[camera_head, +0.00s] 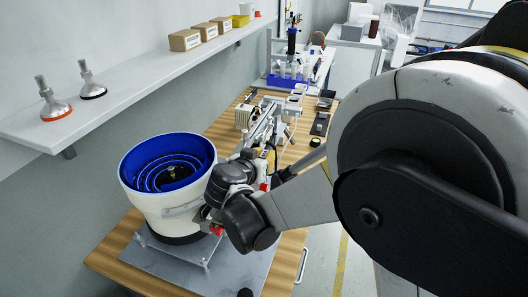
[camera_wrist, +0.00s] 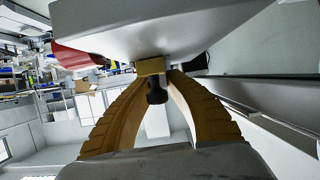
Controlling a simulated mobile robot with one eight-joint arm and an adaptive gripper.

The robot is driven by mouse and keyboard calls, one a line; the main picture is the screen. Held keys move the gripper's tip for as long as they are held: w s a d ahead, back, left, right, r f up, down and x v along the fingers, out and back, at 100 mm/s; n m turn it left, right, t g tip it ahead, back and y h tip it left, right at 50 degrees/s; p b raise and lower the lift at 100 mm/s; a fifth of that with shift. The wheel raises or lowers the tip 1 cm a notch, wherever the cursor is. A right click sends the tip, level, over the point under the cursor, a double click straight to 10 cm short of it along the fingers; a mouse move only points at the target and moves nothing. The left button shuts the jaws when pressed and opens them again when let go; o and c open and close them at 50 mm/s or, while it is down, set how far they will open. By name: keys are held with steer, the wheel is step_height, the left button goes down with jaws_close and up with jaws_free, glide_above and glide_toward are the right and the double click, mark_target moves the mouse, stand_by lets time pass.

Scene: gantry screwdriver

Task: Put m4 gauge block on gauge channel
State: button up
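In the wrist view my gripper (camera_wrist: 158,82) has its two ribbed yellow-brown fingers drawn together at the tips. A small piece with a brass-coloured block end (camera_wrist: 150,67) and a dark stem (camera_wrist: 157,92) sits between the tips; I take it to be the m4 gauge block. It appears gripped, right under a large pale grey surface (camera_wrist: 170,25); whether they touch I cannot tell. In the head view my wrist is beside the bowl feeder, and the fingers and block are hidden. I cannot pick out the gauge channel with certainty in either view.
The white bowl feeder with a blue inside (camera_head: 205,150) stands close to the left of my wrist. Metal fixtures (camera_head: 268,125) crowd the wooden bench (camera_head: 225,122) beyond it. A wall shelf (camera_head: 130,85) runs along the left. A blue rack (camera_head: 288,82) stands farther back.

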steer(key=o, duration=0.4)
steer(key=shift+c, duration=0.2)
steer(key=shift+r, duration=0.15)
steer(key=p+v, duration=0.3)
steer(key=v, duration=0.8)
steer(key=shift+s+a+r+p, duration=0.15)
steer(key=shift+s+p, duration=0.1)
steer(key=shift+p, duration=0.1)
steer(key=s+d+n+g+y, duration=0.1)
steer(key=s+d+g, duration=0.15)
steer(key=d, duration=0.55)
steer(key=s+d+n+g, duration=0.1)
steer(key=s+d+g, duration=0.15)
steer(key=d, duration=0.55)
steer(key=s+d+n+y, duration=0.2)
steer(key=s+d, duration=0.4)
steer(key=s, duration=0.6)
steer(key=shift+r+g+y, duration=0.3)
steer(key=shift+r+y, duration=0.1)
steer(key=shift+y, duration=0.4)
